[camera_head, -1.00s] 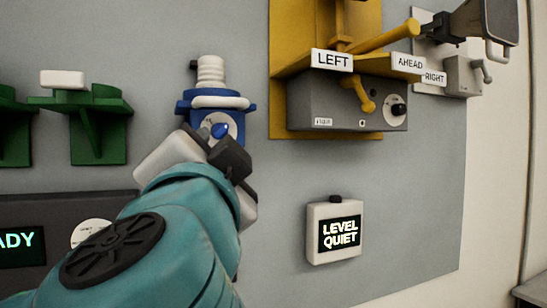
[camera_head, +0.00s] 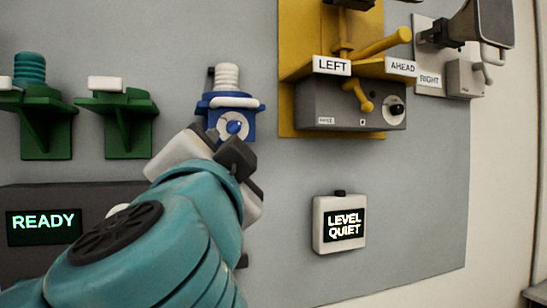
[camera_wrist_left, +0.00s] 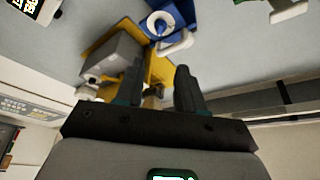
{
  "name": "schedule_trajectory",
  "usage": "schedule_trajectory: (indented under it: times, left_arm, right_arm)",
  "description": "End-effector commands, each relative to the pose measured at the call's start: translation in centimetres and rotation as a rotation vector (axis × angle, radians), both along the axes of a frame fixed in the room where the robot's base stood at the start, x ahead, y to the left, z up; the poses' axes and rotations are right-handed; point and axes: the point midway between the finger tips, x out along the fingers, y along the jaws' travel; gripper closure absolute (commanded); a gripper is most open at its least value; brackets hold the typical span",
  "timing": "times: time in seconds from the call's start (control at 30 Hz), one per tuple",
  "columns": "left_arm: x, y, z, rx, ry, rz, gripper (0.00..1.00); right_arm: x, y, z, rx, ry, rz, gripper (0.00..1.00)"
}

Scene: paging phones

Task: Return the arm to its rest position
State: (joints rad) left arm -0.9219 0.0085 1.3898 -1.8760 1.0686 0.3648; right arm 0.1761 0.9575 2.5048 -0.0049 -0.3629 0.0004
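My left arm comes in from the lower left of the head view. Its gripper (camera_head: 238,160) is in front of the grey panel, overlapping the lower part of a blue bracket (camera_head: 247,122); whether they touch is unclear, and the fingertips are largely hidden. In the left wrist view my left gripper (camera_wrist_left: 160,88) has two dark fingers apart with nothing held between them. The blue bracket also shows there (camera_wrist_left: 165,30), beyond the fingers. A white ribbed piece (camera_head: 228,76) stands upright in the bracket. My right gripper is not in view.
Green brackets (camera_head: 128,125) stick out at left, one with a teal ribbed piece (camera_head: 30,68). A READY display (camera_head: 44,223) sits below. A yellow mount (camera_head: 290,60) with levers, a LEVEL QUIET box (camera_head: 340,224) and a grey horn (camera_head: 480,22) are to the right.

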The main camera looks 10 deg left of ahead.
Motion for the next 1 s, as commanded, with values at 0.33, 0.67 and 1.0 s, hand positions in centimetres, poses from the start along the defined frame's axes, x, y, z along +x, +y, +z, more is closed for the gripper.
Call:
schedule_trajectory:
  times: [0.33,0.67,1.0]
  left_arm:
    - [0.3,0.2,-0.1,0.000,0.001,0.001,0.62]
    - [0.6,0.0,-0.4,0.005,0.010,-0.004,0.62]
    - [10.5,-8.0,-17.6,0.128,0.448,-0.209,0.62]
  right_arm:
    - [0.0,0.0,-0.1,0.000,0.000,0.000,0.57]
    - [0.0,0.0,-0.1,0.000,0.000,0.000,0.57]
    - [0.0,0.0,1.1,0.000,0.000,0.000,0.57]
